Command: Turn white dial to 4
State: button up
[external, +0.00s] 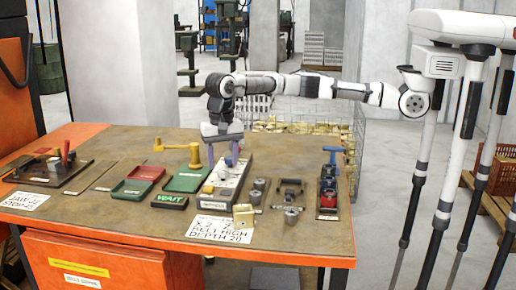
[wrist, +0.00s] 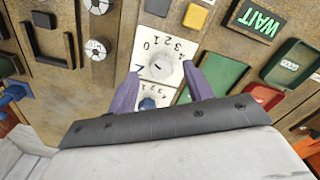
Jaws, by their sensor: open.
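The white dial (wrist: 160,69) lies on a white plate with printed numbers, in the wrist view. Its numbers 0 to 4 run around its upper edge. A short dark mark shows near its middle, but I cannot tell which number it points to. A second dial with a blue knob (wrist: 148,103) sits just below it, close to my gripper. My gripper (wrist: 162,88) has two purple fingers spread apart, one on each side of the dial plate, with nothing held. In the external view my gripper (external: 231,160) is over the far part of the dial panel (external: 228,187).
Grey cylinders (external: 292,216) and a red-and-blue clamp-like device (external: 328,185) are on the right.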

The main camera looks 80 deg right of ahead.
aim_at(224, 171)
jog(key=shift+f, duration=1.55)
jog(key=c, duration=1)
